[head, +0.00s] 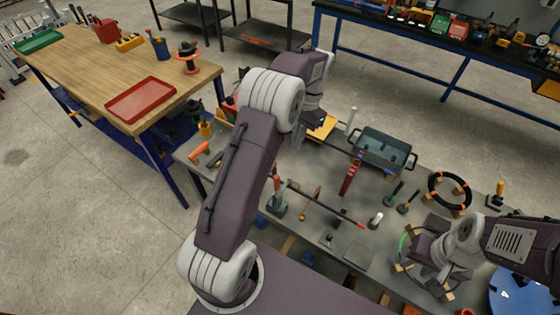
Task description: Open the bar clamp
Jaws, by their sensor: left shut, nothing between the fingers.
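The bar clamp appears to be the tool with a red grip (348,182) near the middle of the grey workbench (335,238), beside a thin dark bar. Its jaws are too small to make out. My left gripper (314,119) is above the back of the bench, up and left of the red grip and apart from it. It is shut and empty; my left arm hides part of the bench's left side. My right gripper (425,250) is low over the right part of the bench, well right of the red grip. Its fingers cannot be made out clearly.
A teal tray (383,148) stands at the back of the bench. A black ring (450,190) lies on blocks at the right. Several small tools lie between. A wooden table (95,75) with a red tray (141,99) stands at the left; open floor lies between the furniture.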

